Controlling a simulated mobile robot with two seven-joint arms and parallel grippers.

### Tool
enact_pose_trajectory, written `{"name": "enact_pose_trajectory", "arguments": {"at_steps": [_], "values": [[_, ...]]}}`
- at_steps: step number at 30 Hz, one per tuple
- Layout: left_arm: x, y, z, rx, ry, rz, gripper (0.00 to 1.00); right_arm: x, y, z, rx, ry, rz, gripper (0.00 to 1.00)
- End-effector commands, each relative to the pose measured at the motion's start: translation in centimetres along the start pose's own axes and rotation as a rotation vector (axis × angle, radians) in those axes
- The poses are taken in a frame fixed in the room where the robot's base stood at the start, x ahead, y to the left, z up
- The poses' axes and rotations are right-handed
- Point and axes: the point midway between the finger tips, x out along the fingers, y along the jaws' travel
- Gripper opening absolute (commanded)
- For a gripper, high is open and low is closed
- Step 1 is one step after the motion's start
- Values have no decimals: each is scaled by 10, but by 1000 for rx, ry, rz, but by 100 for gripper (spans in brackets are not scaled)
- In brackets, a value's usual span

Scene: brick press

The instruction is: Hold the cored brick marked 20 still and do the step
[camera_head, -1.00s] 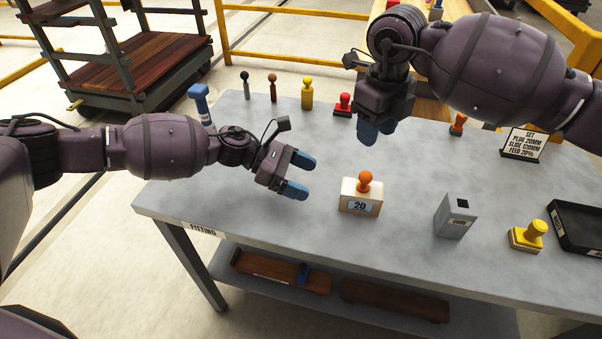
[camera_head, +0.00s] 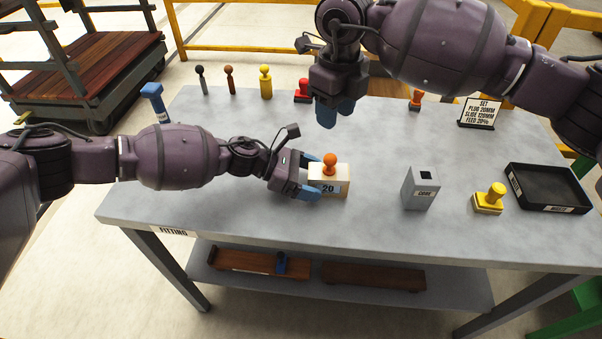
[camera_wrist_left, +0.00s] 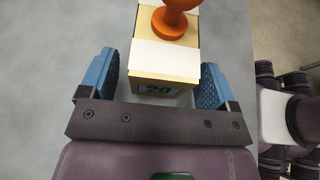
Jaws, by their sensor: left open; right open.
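The cored brick marked 20 (camera_head: 330,187) stands on the grey table, a pale tan block with a white band. An orange knobbed plug (camera_head: 330,163) sits upright in its top. My left gripper (camera_head: 310,177) is open at the brick's left end. In the left wrist view the brick (camera_wrist_left: 165,62) lies between the two blue fingers (camera_wrist_left: 155,80), with a visible gap to the left finger and a narrower one to the right. My right gripper (camera_head: 335,112) hangs above the table behind the brick, fingers down; its fingers overlap in this view.
A grey block marked CORE (camera_head: 421,188) with a square hole stands right of the brick. Further right are a yellow knobbed piece (camera_head: 489,198) and a black tray (camera_head: 553,187). A sign (camera_head: 480,113) reads plug 20MM, slide 120MM, feed 20%. Several pegs stand along the back edge.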

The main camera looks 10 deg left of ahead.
Motion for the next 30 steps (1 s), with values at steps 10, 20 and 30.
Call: {"name": "enact_pose_trajectory", "arguments": {"at_steps": [10, 20, 30], "values": [[2, 0, 0, 0, 0, 1, 78, 0, 0, 0, 0, 0, 0, 43], [2, 0, 0, 0, 0, 0, 32, 0, 0, 0, 0, 0, 0, 43], [2, 0, 0, 0, 0, 0, 32, 0, 0, 0, 0, 0, 0, 43]]}}
